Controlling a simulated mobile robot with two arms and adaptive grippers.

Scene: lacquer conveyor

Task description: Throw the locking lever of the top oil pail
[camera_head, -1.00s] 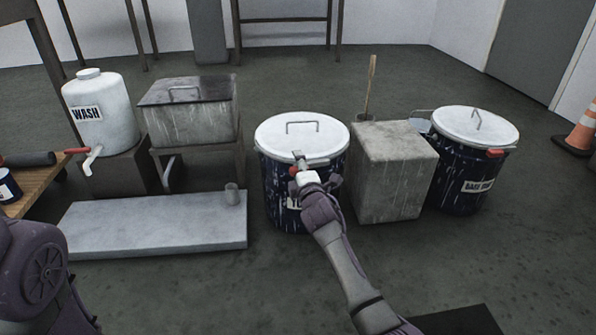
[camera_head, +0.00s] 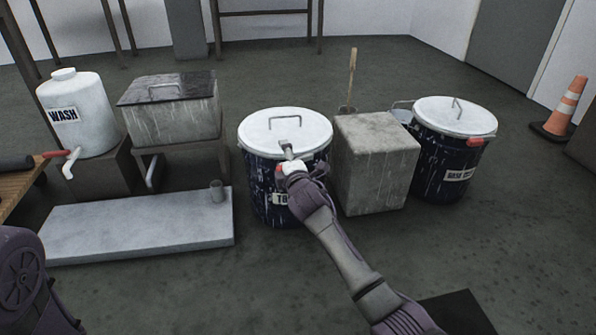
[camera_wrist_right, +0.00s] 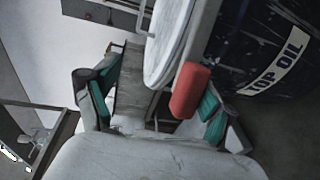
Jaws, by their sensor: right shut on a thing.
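The top oil pail (camera_head: 258,180) is a dark blue drum with drips and a white lid (camera_head: 270,130) with a wire handle. Its "TOP OIL" label (camera_wrist_right: 276,62) reads clearly in the right wrist view. The locking lever (camera_wrist_right: 190,90) has a red grip and sits at the rim on the pail's near side. My right gripper (camera_head: 289,157) is at that rim, shut on the lever, with teal-padded fingers either side in the wrist view. It hides part of the lever and label in the head view. My left gripper is out of view.
A grey block (camera_head: 375,165) stands close right of the pail. Beyond it is another lidded pail (camera_head: 440,160) with a red-gripped lever. A low slab (camera_head: 140,225), a lidded tank (camera_head: 172,108) and a WASH jug (camera_head: 78,115) are left. Floor in front is open.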

